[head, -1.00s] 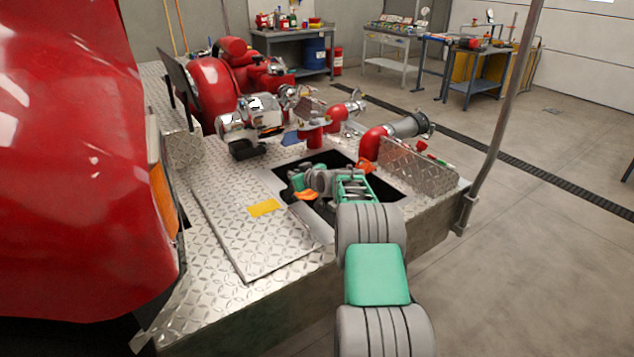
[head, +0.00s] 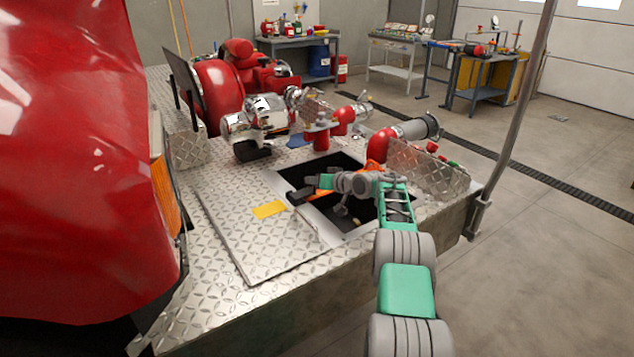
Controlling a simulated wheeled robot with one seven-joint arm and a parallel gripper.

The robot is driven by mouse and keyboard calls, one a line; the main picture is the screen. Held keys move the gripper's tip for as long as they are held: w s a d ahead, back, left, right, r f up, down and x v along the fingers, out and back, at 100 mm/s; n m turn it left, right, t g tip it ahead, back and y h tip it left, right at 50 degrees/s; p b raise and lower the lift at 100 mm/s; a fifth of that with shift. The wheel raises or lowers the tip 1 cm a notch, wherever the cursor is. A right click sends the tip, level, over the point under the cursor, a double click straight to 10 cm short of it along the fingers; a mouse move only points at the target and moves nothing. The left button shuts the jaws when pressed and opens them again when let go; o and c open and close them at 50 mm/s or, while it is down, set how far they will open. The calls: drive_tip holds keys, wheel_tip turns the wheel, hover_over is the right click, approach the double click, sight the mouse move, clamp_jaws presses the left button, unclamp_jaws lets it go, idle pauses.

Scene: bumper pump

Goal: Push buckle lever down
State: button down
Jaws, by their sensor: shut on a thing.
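My gripper (head: 299,196) is at the left end of my grey and green arm, low over the left edge of the dark hatch opening (head: 346,160) in the tread-plate deck. Its dark jaws are small in view and look shut on an orange piece (head: 322,195) close by the wrist. More orange shows behind my wrist, at the hatch's right side; I cannot tell whether it is the same piece. I cannot make out a separate buckle lever. My wrist and forearm hide part of the opening.
A raised tread-plate panel (head: 262,238) with a yellow label (head: 269,209) lies left of the hatch. Red and chrome pump fittings (head: 262,118) stand behind it. A tread-plate box (head: 428,172) and an upright pole (head: 512,125) are at the right. The red bodywork (head: 75,150) fills the left.

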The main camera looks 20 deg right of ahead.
drive_tip(key=shift+s+f, duration=0.1)
drive_tip(key=shift+f, duration=0.35)
drive_tip(key=c, duration=1.8)
unclamp_jaws()
drive_tip(key=o, duration=0.3)
drive_tip(key=shift+d+r, duration=0.1)
drive_tip(key=shift+r, duration=0.1)
drive_tip(key=shift+s+d+r, duration=0.1)
drive_tip(key=shift+r, duration=0.1)
drive_tip(key=v, duration=0.7)
drive_tip(key=shift+s+f, duration=0.1)
drive_tip(key=shift+s, duration=0.1)
